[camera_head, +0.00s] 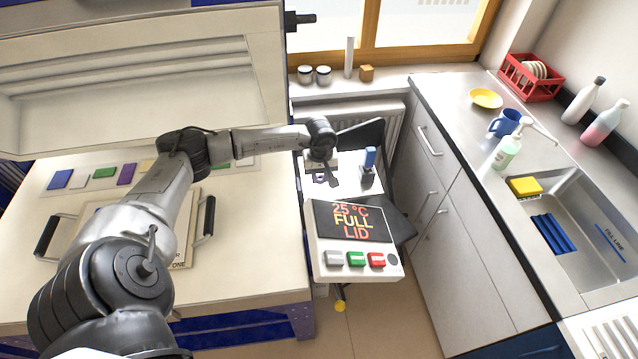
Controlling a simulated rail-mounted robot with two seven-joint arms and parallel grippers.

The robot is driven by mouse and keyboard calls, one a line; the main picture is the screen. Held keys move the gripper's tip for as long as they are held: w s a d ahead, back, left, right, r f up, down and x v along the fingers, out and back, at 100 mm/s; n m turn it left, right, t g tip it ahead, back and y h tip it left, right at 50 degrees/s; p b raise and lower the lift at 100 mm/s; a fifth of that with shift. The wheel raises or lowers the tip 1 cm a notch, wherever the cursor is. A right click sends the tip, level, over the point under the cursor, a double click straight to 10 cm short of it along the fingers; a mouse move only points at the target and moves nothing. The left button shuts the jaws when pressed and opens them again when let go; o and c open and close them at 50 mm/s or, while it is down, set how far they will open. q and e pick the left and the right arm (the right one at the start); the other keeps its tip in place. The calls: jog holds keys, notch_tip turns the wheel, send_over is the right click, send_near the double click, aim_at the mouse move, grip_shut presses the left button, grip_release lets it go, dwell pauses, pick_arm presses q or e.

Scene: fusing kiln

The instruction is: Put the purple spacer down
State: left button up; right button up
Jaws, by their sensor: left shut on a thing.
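My left gripper (325,176) reaches in from the left, over the pale back part of the control panel. It is shut on a small purple thing (319,178), which looks like the purple spacer. Only a little of it shows beneath the gripper, so I cannot tell whether it touches the surface below. My right gripper is out of view.
The control panel (320,258) has a display reading "25 °C FULL LID" and several buttons. A blue-topped item (369,166) stands close right of the gripper. Coloured tiles, including a purple one (126,174), line the kiln at left. The sink counter is at right.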

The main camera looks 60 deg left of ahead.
aim_at(319, 189)
pick_arm(q)
jog(key=shift+s+a+f, duration=0.1)
jog(key=shift+a+f, duration=0.1)
jog(key=shift+a, duration=0.1)
jog(key=shift+f, duration=2)
jog(key=shift+f, duration=0.1)
jog(key=o, duration=0.9)
jog(key=shift+b, duration=0.3)
jog(key=shift+o, duration=0.2)
notch_tip(319, 189, up, 12)
jog(key=p, duration=0.1)
